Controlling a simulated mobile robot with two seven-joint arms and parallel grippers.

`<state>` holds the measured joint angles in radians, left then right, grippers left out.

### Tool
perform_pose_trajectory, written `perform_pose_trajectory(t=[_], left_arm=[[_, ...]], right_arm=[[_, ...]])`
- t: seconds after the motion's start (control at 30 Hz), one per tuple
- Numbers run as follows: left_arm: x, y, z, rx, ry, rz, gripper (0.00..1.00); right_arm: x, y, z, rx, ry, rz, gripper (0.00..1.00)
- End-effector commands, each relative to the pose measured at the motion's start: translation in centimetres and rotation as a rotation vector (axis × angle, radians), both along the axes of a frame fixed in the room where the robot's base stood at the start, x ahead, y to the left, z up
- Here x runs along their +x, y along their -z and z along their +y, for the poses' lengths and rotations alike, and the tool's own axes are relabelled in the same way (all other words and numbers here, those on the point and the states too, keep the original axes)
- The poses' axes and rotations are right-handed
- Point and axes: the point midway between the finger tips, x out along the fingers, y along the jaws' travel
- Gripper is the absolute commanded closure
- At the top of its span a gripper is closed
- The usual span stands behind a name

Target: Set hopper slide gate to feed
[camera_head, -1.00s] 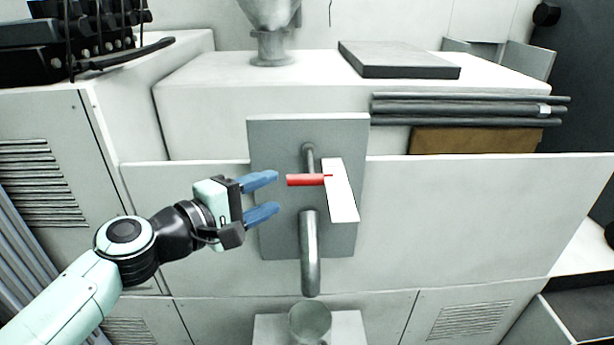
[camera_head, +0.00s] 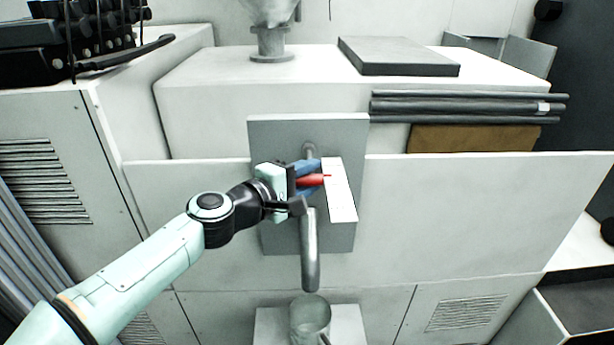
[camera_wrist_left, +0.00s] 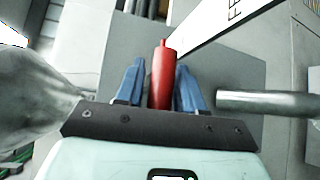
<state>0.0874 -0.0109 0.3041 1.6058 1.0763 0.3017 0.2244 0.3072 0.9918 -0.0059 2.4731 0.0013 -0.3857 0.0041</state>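The slide gate's red handle (camera_head: 312,180) sticks out to the left of a white label strip (camera_head: 340,190) on a grey plate (camera_head: 275,135). My left gripper (camera_head: 308,178) has its blue fingers on either side of the handle. In the left wrist view the red handle (camera_wrist_left: 161,80) lies between the two fingers (camera_wrist_left: 160,85), with narrow gaps showing, so the gripper is open around it. The strip (camera_wrist_left: 215,28) shows part of printed lettering there. My right gripper is not in view.
A metal spout (camera_head: 310,250) points down below the handle, above a cup (camera_head: 310,315) on a small shelf.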

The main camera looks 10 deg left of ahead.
Motion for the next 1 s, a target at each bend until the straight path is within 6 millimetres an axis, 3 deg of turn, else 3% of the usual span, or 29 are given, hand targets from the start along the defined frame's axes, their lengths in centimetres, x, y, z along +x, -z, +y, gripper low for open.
perform_pose_trajectory(t=[0.03,0.1,0.3,0.67,1.0], left_arm=[[0.0,0.0,0.0,0.0,0.0,0.0,0.81],[0.0,0.0,0.0,0.0,0.0,0.0,1.0],[-0.6,0.0,-0.1,0.001,0.0,0.0,1.0],[-6.8,0.1,-1.9,0.002,0.001,0.0,1.0],[-7.2,0.2,-2.2,0.001,0.005,0.003,1.0]], right_arm=[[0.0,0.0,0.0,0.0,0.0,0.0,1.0],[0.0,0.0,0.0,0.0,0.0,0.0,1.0],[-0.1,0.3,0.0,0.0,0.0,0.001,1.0],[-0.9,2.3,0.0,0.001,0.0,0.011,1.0],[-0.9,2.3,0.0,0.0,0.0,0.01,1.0]])
